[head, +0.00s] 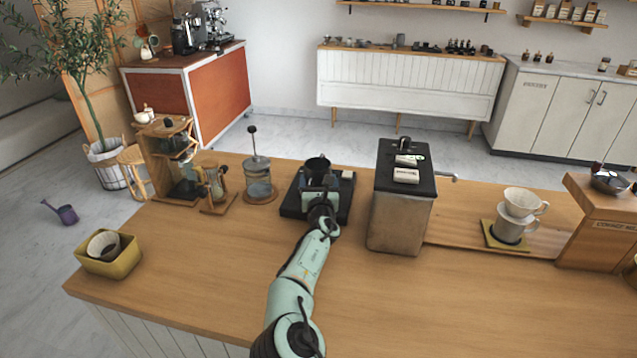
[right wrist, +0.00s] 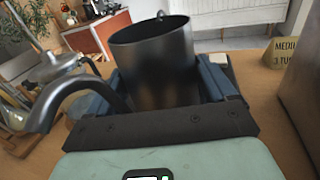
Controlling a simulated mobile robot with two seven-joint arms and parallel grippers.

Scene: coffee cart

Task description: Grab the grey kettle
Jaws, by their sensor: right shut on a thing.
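The grey kettle (head: 318,165) is dark and open-topped, and stands upright over a black base (head: 345,200) near the back edge of the wooden counter. My right gripper (head: 317,188) reaches it from the front and is shut on its body. In the right wrist view, the kettle (right wrist: 155,65) sits between the blue fingers, and a curved grey spout or handle (right wrist: 75,85) shows at left. I cannot tell whether the kettle touches the base. My left gripper is not in view.
A glass press (head: 258,185) stands left of the kettle, beside wooden coffee stands (head: 168,160). A metal box with a black top (head: 398,220) is close on the right. A yellow planter (head: 112,260) is at front left. The front of the counter (head: 430,310) is clear.

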